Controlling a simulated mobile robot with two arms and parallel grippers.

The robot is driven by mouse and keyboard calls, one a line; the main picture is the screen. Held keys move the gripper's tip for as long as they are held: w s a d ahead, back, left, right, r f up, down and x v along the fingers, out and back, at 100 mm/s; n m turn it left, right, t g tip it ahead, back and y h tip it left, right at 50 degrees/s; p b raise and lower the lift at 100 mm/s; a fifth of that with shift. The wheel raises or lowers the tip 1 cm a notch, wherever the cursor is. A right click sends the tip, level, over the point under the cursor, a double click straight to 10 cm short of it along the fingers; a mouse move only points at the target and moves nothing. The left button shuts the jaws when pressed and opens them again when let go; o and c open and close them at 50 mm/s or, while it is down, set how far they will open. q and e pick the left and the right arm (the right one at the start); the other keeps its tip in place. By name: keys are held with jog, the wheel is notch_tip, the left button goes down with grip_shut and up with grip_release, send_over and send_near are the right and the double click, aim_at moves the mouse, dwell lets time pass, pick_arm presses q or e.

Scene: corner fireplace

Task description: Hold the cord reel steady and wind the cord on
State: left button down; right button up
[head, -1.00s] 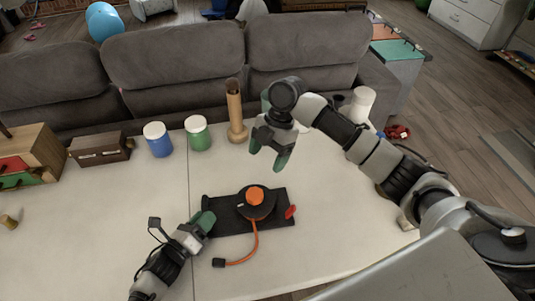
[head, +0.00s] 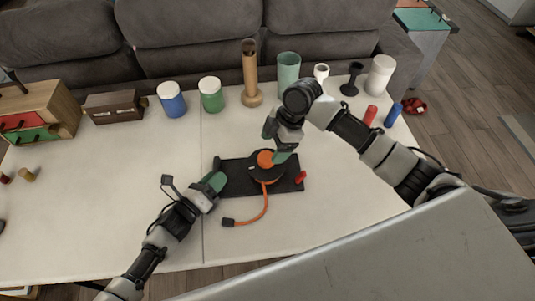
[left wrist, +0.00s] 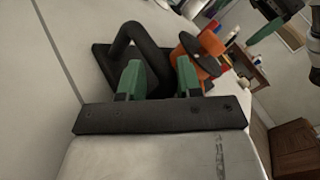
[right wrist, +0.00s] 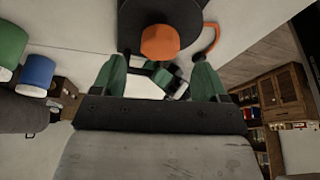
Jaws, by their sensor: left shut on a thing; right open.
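The cord reel is a black drum with an orange knob (head: 265,158) on a black base plate (head: 237,183) on the table. An orange cord (head: 262,212) runs from it to a black plug (head: 228,222) lying on the table. My left gripper (head: 215,183) is shut at the base's left end; in the left wrist view its green fingers (left wrist: 160,78) straddle a black bar handle (left wrist: 128,45). My right gripper (head: 277,145) is open just above the reel; in the right wrist view the orange knob (right wrist: 160,42) lies ahead, between and beyond the fingertips, apart from them.
Blue (head: 171,100) and green (head: 211,94) jars, a wooden post (head: 250,75) and several cups stand along the table's back edge. A small red lever (head: 300,177) is at the base's right end. A sofa stands behind.

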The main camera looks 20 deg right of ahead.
aim_at(267, 157)
jog(key=shift+x, duration=2.4)
jog(key=c, duration=0.9)
jog(key=shift+m, duration=0.3)
